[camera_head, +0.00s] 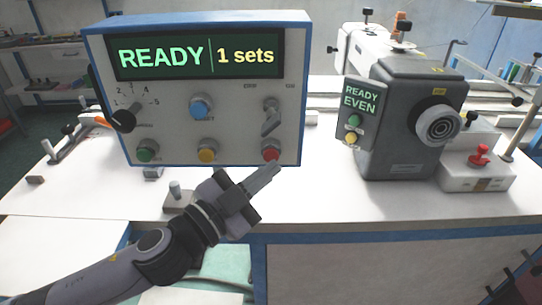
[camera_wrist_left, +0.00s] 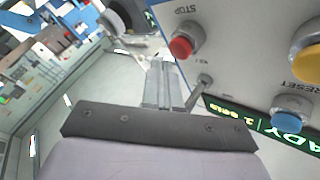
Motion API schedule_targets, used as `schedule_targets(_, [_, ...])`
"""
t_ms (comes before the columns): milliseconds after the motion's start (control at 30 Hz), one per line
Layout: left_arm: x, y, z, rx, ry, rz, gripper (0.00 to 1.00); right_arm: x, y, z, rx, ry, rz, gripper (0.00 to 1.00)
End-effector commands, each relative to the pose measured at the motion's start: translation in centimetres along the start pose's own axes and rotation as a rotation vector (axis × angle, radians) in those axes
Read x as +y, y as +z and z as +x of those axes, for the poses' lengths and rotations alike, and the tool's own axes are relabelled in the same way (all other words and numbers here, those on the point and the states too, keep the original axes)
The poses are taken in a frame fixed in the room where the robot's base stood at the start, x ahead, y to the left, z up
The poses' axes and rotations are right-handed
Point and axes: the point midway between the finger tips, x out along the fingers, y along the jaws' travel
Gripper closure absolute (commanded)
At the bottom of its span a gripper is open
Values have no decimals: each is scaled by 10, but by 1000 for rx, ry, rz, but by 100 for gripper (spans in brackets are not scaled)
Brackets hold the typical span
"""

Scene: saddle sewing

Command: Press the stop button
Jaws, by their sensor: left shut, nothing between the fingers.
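The red stop button (camera_head: 271,153) is at the lower right of the control box's front (camera_head: 225,128). In the left wrist view the red button (camera_wrist_left: 181,46) shows beside the word STOP. My left gripper (camera_head: 270,174) is shut and empty, with its fingertips just below and in front of the red button in the head view. In the left wrist view the fingers (camera_wrist_left: 165,86) point toward the button's side of the panel. I cannot tell whether they touch it. The display (camera_head: 195,56) reads READY and 1 sets. My right gripper is not in view.
Green (camera_head: 147,150) and yellow (camera_head: 207,150) buttons, a blue button (camera_head: 201,106), a black knob (camera_head: 122,119) and a toggle lever (camera_head: 270,121) share the panel. A sewing machine (camera_head: 400,155) stands right, with a red knob on a box (camera_head: 480,156).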

Motion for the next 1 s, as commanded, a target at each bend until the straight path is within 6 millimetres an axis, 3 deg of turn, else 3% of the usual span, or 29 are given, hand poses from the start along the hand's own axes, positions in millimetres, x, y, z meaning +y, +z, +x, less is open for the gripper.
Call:
schedule_targets(500, [23,-23,-32,0,0,-3,100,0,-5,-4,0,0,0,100])
schedule_targets(1000, [25,-25,-35,0,0,0,100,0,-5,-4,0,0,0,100])
